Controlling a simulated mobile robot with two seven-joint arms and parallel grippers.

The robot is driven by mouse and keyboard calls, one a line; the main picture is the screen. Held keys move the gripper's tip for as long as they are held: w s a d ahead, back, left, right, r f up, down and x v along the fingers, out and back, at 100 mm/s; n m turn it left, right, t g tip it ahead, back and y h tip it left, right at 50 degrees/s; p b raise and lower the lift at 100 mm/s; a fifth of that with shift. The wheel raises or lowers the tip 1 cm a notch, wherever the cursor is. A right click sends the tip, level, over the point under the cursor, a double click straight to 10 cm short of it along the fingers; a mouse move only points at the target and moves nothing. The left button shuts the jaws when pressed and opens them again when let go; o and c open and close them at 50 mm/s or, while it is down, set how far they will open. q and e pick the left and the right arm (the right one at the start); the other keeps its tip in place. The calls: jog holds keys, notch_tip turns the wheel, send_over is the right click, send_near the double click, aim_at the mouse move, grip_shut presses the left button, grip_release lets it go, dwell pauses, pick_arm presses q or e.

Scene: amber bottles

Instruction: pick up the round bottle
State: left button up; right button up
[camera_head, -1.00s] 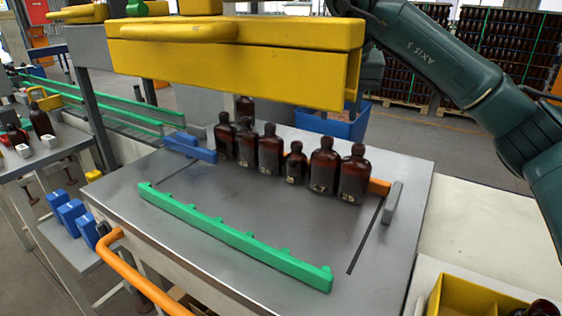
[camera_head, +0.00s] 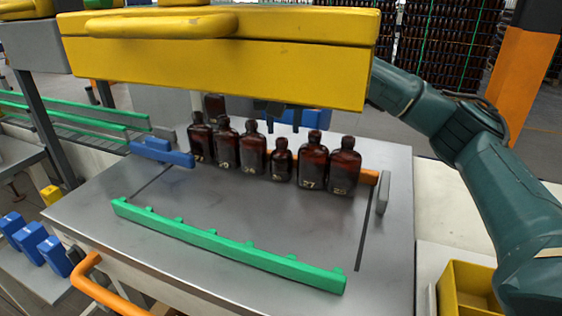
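The round bottle (camera_head: 281,164) is the short amber one in the row on the grey metal table (camera_head: 235,212). It stands upright between taller amber bottles, one on its left (camera_head: 253,153) and one on its right (camera_head: 313,167). My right gripper (camera_head: 284,117) shows only as dark fingertips below the yellow housing, just above and seemingly behind the round bottle. Its fingers are apart with nothing visible between them. The rest of it is hidden by the housing. My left gripper is not in view.
A yellow housing (camera_head: 215,62) overhangs the bottle row. A green notched bar (camera_head: 225,247) lies across the table front. A blue block (camera_head: 162,152) is at the left, a grey stop (camera_head: 383,193) at the right. The table between bar and bottles is clear.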

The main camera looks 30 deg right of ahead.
aim_at(282, 140)
jog(key=shift+p+x, duration=0.6)
jog(key=shift+x, duration=2.25)
jog(key=shift+w, duration=0.2)
grip_shut()
jog(key=shift+r, duration=0.1)
